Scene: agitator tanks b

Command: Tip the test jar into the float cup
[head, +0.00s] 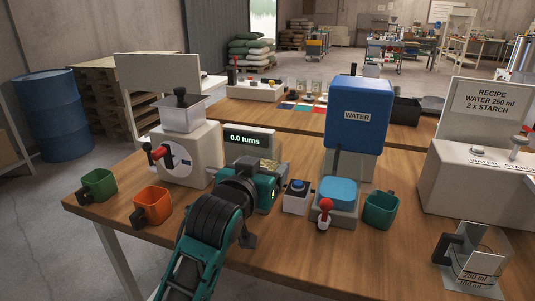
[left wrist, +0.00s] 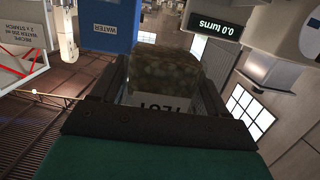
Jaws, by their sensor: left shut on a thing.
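My left gripper (head: 250,187) is shut on a squarish container of brownish, grainy stuff (head: 244,166), just in front of the turns display. In the left wrist view the held container (left wrist: 162,72) sits between the fingers and has a white label with partly hidden lettering. Its lower part is hidden by the gripper, and I cannot tell whether it is tilted. A green cup (head: 98,187) and an orange cup (head: 153,207) stand at the table's left, a teal cup (head: 382,210) right of centre. None is marked as the float cup. My right gripper is not in view.
A grey machine with a hopper (head: 184,155) and a display reading 0.0 turns (head: 247,139) stand behind. A blue water tank (head: 358,112), a blue-button box (head: 297,196) and a red-lever block (head: 336,200) stand right of the gripper. A marked clear jug (head: 480,262) stands front right.

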